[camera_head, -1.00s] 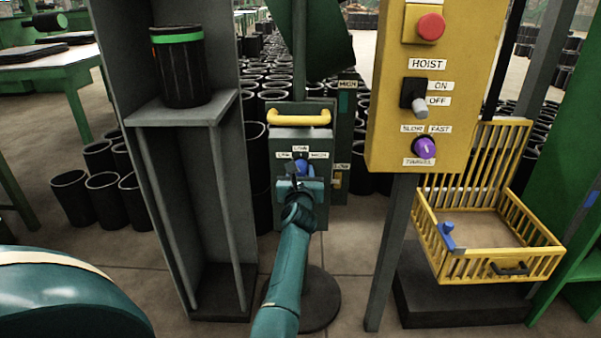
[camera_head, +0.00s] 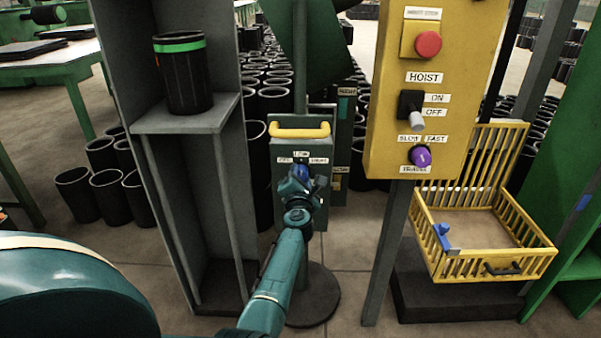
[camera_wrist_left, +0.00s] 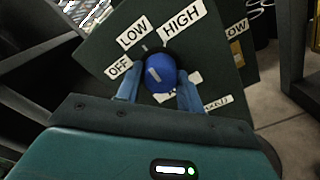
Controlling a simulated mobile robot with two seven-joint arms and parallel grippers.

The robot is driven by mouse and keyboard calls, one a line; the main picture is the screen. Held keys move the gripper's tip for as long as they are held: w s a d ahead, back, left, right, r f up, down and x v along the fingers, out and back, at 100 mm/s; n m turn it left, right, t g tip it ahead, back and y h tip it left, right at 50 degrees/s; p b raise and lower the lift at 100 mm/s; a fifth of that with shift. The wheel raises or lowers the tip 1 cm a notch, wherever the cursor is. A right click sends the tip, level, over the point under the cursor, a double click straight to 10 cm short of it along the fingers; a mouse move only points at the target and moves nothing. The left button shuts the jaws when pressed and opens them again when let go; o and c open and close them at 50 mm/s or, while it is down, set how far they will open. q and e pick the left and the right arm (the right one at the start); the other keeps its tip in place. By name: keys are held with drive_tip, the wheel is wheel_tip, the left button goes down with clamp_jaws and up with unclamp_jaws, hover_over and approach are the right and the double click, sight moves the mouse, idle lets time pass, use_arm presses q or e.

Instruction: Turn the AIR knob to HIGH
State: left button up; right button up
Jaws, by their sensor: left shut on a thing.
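The blue AIR knob (camera_head: 301,172) is on the front of the grey-green box below its yellow handle. My left gripper (camera_head: 299,181) is at the knob and partly covers it. In the left wrist view, the blue fingers of the gripper (camera_wrist_left: 158,88) are shut on the sides of the knob (camera_wrist_left: 160,72). The OFF label (camera_wrist_left: 118,67), LOW label (camera_wrist_left: 133,35) and HIGH label (camera_wrist_left: 182,20) surround it, tilted in this view. A pale mark shows on the knob's face; which label it points at is hard to tell. My right gripper is not in view.
A yellow hoist panel (camera_head: 390,110) with a red button, a switch and a purple knob stands to the right. A yellow basket (camera_head: 490,268) is further right. A grey shelf (camera_head: 225,200) with a black sleeve (camera_head: 183,80) stands close on the left.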

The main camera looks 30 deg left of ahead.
use_arm(q)
drive_tip(key=shift+r+m+p, duration=0.2)
drive_tip(key=shift+m+p, duration=0.25)
drive_tip(key=shift+m, duration=0.55)
drive_tip(key=m+p, duration=0.2)
drive_tip(key=m, duration=0.2)
drive_tip(key=shift+m+p, duration=0.5)
drive_tip(key=shift+m, duration=0.5)
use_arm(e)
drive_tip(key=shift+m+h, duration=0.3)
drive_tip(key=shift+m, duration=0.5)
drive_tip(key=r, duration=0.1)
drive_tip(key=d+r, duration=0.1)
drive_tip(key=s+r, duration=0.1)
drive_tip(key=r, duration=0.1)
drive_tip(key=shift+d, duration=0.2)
use_arm(q)
drive_tip(key=shift+m, duration=0.3)
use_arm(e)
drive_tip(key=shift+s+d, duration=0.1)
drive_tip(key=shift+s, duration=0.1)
use_arm(q)
drive_tip(key=o, duration=0.7)
drive_tip(key=shift+f, duration=0.1)
drive_tip(key=shift+o, duration=1.4)
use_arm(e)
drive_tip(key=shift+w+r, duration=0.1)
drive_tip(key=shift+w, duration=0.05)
